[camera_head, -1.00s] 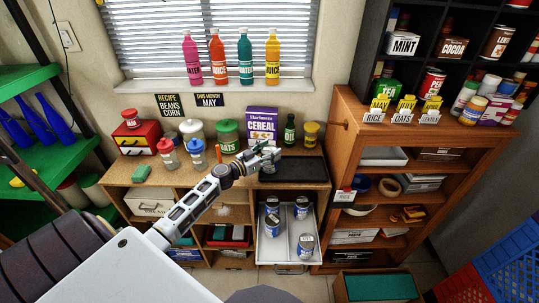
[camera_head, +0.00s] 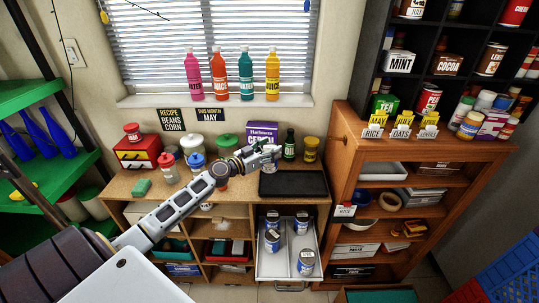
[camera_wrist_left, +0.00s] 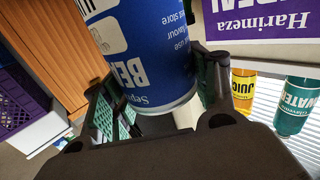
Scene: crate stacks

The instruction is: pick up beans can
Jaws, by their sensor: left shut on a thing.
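My left gripper (camera_head: 266,158) is shut on a blue can with a white lower rim, held in the air above the counter. In the left wrist view the blue can (camera_wrist_left: 160,50) fills the space between my left gripper's fingers (camera_wrist_left: 160,95). Its label appears upside down and starts with "BE"; the rest is cut off. In the head view the held can is small and mostly hidden by the gripper. Several blue cans (camera_head: 305,262) stand in the open drawer (camera_head: 285,263) below. My right gripper is not in view.
An empty black tray (camera_head: 293,184) lies on the counter (camera_head: 240,195). A purple cereal box (camera_head: 262,132), a dark green bottle (camera_head: 289,145) and a yellow jar (camera_head: 311,150) stand behind the gripper. A wooden shelf (camera_head: 425,150) rises at the right.

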